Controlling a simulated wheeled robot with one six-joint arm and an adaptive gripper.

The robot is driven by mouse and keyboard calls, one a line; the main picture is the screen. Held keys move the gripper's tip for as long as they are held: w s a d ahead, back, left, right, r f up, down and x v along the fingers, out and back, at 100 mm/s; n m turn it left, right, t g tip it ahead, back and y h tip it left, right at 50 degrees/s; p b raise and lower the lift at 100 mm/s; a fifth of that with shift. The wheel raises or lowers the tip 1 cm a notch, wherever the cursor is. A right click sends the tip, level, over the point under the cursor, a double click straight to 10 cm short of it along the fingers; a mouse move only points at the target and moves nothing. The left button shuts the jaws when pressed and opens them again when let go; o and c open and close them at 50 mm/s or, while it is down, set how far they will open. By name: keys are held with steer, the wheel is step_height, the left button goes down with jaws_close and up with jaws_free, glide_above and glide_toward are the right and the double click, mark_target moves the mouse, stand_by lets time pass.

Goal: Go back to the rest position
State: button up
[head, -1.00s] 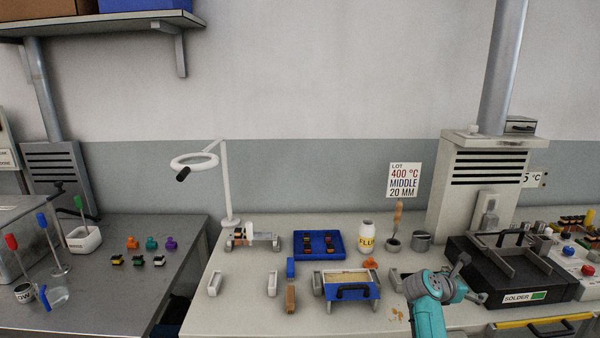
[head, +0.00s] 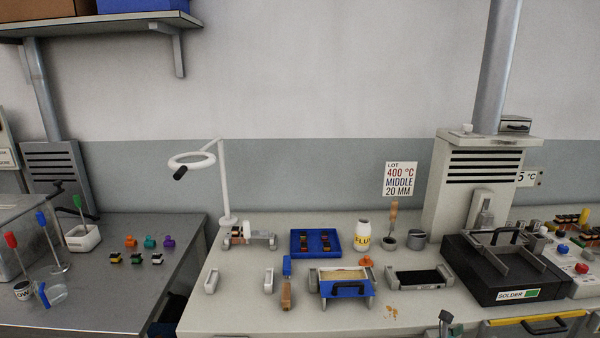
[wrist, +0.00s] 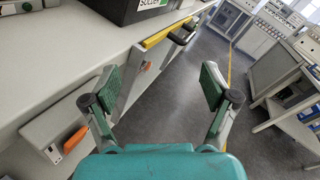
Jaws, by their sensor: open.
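My gripper (wrist: 160,92) is open and empty in the wrist view, its two green-padded fingers spread wide. It hangs in front of the bench, over the grey floor, and touches nothing.
The light bench (head: 240,310) bears a blue-fronted tray (head: 346,289), a black-floored tray (head: 420,279), a blue rack (head: 317,243), a flux bottle (head: 362,236) and a black solder pot (head: 500,270). A yellow drawer handle (wrist: 168,32) juts from the bench front. Open floor (wrist: 190,100) lies beside it.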

steer(key=s+a+f+n+t+y, duration=0.2)
steer(key=s+a+n+t, duration=0.3)
steer(key=s+a+n, duration=0.55)
steer(key=s+a+f+n+t+y, duration=0.2)
steer(key=s+a+n+t, duration=0.3)
steer(key=s+n, duration=1)
steer(key=s+a+r+n+g+y, duration=0.1)
steer(key=s+a+r+n+y, duration=0.1)
steer(key=s+n, duration=0.4)
steer(key=s+a+r+n+y, duration=0.2)
steer(key=s+a+n+y, duration=0.3)
steer(key=s, duration=0.7)
steer(key=s+a+r+n+g+y, duration=0.1)
steer(key=s+a+r+n+y, duration=0.1)
steer(key=s+a+n+y, duration=0.2)
steer(key=s+n, duration=0.3)
steer(key=s, duration=0.2)
steer(key=shift+s+a+g, duration=0.3)
steer(key=shift+a, duration=0.1)
